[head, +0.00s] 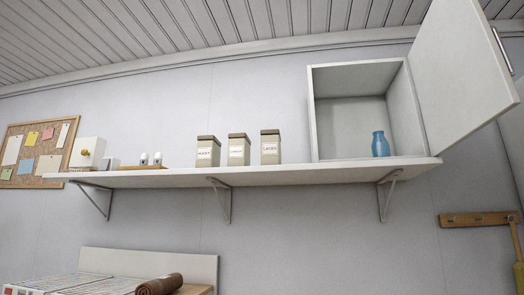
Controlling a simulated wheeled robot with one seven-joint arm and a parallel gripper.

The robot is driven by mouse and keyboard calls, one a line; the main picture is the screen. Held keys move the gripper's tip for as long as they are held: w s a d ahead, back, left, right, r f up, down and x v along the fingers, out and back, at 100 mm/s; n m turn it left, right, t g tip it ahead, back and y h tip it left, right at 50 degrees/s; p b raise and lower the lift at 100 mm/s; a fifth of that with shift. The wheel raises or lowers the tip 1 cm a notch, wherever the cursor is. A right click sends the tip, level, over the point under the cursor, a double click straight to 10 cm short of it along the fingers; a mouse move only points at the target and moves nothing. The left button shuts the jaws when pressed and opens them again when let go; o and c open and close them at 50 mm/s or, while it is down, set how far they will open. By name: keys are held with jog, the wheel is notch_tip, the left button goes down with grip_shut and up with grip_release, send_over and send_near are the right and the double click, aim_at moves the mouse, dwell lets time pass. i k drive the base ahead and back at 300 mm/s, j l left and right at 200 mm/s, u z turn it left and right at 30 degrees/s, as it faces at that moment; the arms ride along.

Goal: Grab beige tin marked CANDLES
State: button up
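Three beige tins with dark lids stand in a row on the white wall shelf (280,174): a left tin (208,151), a middle tin (239,150) and a right tin (270,147). Each has a pale label with dark lettering on its front. The lettering is too small to read surely, so I cannot tell which tin is marked CANDLES. The tins stand upright and apart from each other. My gripper is not in view.
An open white cabinet (316,115) on the shelf's right holds a blue bottle (380,144); its door (455,75) swings out to the right. A white box (87,152) and two small shakers (150,159) stand left. Below lies a brown roll (158,285).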

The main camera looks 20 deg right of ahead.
aim_at(239, 143)
jog(key=i+j+u, duration=0.15)
jog(key=i+j, duration=0.95)
